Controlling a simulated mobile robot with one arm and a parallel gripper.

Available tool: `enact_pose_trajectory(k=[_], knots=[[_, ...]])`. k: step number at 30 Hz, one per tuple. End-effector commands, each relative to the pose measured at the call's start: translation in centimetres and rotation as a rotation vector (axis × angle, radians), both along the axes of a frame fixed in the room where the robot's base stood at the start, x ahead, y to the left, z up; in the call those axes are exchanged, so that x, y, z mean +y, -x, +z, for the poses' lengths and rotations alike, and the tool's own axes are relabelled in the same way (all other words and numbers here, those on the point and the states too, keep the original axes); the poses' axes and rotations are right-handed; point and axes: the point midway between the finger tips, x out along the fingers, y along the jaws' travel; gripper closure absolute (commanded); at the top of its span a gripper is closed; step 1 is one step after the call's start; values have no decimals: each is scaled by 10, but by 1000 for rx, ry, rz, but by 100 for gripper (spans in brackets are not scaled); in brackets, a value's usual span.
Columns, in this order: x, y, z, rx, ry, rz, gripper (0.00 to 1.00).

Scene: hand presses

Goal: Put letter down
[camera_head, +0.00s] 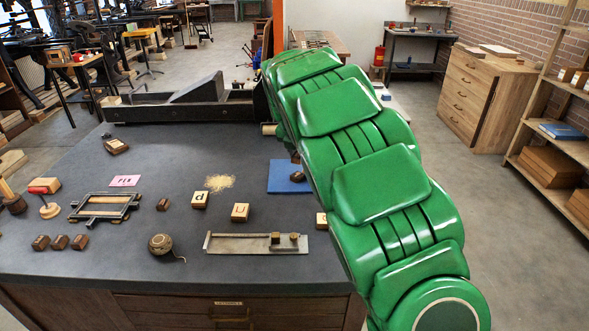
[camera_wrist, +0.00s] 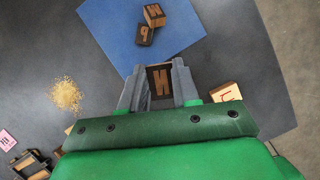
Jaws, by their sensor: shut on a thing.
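My gripper (camera_wrist: 160,88) shows in the wrist view, shut on a dark letter block (camera_wrist: 161,80) whose face bears a wooden N-like letter. The held block is at the near edge of a blue mat (camera_wrist: 107,22) in that view; I cannot tell whether it is touching anything below. On the mat are a wooden block with an M- or W-like letter (camera_wrist: 154,14) and a dark block with a P-like letter (camera_wrist: 146,35), close together. In the head view the blue mat (camera_head: 283,178) is partly covered by my green arm, which hides my gripper and the held block.
A light letter block (camera_wrist: 225,91) lies right of my gripper. On the dark table (camera_head: 130,250) are a metal composing stick (camera_head: 255,244), a ball of twine (camera_head: 160,244), a metal frame (camera_head: 104,207), a sawdust-like pile (camera_head: 219,183) and several letter blocks. A black press-like piece (camera_head: 185,103) stands behind.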

Motion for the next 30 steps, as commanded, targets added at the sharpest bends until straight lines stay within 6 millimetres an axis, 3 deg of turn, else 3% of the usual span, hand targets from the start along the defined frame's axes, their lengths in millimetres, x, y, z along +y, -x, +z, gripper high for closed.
enact_pose_trajectory(k=[30], knots=[[16, -92, -51, 2, -1, 2, 98]])
